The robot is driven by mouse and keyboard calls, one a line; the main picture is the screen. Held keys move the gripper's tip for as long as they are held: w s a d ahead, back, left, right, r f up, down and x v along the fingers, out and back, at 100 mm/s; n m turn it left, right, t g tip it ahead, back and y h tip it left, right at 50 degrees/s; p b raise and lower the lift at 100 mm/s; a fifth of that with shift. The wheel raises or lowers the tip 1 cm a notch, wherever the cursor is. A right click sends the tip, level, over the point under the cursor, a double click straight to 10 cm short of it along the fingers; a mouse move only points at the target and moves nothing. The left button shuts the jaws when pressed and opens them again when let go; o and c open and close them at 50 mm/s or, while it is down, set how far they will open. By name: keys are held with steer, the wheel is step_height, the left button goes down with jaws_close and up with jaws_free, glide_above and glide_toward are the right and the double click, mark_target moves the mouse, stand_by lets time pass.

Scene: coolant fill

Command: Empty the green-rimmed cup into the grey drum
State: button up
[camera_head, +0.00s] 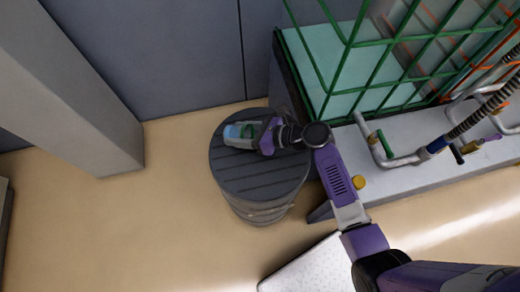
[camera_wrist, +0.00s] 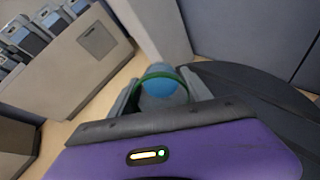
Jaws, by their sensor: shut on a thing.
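The grey drum (camera_head: 258,182) stands on the floor with a dark slatted top. Its dark top also shows in the wrist view (camera_wrist: 255,100), on the right. My gripper (camera_head: 236,134) reaches over the drum from the right, above the left part of its top. It is shut on the green-rimmed cup (camera_head: 250,131). In the wrist view the cup (camera_wrist: 160,88) is between the fingers, with its green rim arching across and pale blue showing inside the outline. The fingers and palm hide part of the cup. I cannot tell how far it is tilted, and I see no liquid falling.
A green wire cage (camera_head: 365,75) and grey pipes (camera_head: 390,155) stand to the right of the drum. A grey pillar (camera_head: 75,90) is at the left. Open floor (camera_head: 150,220) lies left of the drum. The wrist view shows a bin (camera_wrist: 85,65) near several grey-blue containers (camera_wrist: 30,38).

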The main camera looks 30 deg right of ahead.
steer(key=shift+s+f+t+y+b, duration=0.1)
steer(key=shift+f+t+y+b, duration=0.25)
steer(key=shift+b, duration=1.5)
steer(key=shift+s+d+f+t+y+b, duration=0.4)
steer(key=shift+s+d+t+y+b, duration=0.15)
steer(key=shift+b, duration=1.2)
steer(key=shift+s+d+r+t+y+b, duration=0.1)
steer(key=shift+r+t+y+b, duration=0.25)
steer(key=shift+r, duration=0.3)
steer(key=shift+s+d+r+t+y+b, duration=0.1)
steer(key=shift+r+t+y+b, duration=0.15)
steer(key=shift+r+t+b, duration=0.3)
steer(key=shift+w+a+g+p, duration=0.1)
steer(key=shift+g+p, duration=0.2)
steer(key=shift+p, duration=0.4)
steer(key=shift+w+a+f+g+h+p, duration=0.1)
steer(key=shift+f+g+h+p, duration=0.3)
steer(key=shift+f+h+p, duration=0.15)
steer(key=w+a+r+g+h+p, duration=0.1)
steer(key=p, duration=0.2)
steer(key=shift+p, duration=0.3)
steer(key=shift+f+g+p, duration=0.1)
steer(key=shift+g+p, duration=0.2)
steer(key=shift+p, duration=0.3)
steer(key=shift+f+h, duration=0.25)
steer(key=shift+f, duration=0.2)
steer(key=shift+w+r, duration=0.1)
steer(key=shift+r, duration=0.05)
